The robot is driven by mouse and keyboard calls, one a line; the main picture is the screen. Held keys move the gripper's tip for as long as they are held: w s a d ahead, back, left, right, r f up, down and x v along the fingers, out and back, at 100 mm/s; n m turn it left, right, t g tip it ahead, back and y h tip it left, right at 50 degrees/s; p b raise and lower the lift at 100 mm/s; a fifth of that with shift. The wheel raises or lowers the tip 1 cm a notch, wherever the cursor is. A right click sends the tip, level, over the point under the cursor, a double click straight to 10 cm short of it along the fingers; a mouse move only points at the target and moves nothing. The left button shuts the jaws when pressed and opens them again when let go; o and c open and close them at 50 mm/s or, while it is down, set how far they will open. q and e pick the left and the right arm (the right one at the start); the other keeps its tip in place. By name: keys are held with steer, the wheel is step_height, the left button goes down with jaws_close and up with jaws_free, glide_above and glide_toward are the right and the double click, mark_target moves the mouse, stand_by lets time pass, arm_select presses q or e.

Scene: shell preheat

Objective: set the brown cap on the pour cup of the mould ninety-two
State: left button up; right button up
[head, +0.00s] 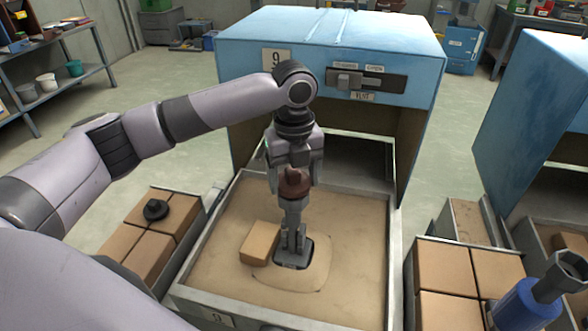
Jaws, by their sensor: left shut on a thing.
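My left gripper (295,176) hangs over the middle of the sand tray, its fingers pointing down and shut on the brown cap (294,184). A slim grey upright piece (292,216), which looks like the mould, stands right below the cap. It widens into a dark-edged foot (293,262) on the sand. The pour cup's rim is hidden by the cap and fingers, so I cannot tell whether the cap touches it. I can read no ninety-two on the mould. My right gripper is not in view.
A tan block (260,242) lies left of the grey piece in the sand tray (210,240). The blue furnace (270,30) stands open behind. A black cap (155,209) sits on bricks at left. A blue cylinder with a grey hexagonal top (530,303) tilts at lower right.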

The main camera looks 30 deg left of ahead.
mark_target(294, 172)
arm_select(q)
steer(key=shift+f, duration=0.15)
stand_by(0.8)
steer(key=o, duration=1)
steer(key=shift+o, duration=0.2)
step_height(294, 172, up, 7)
steer(key=shift+r, duration=0.1)
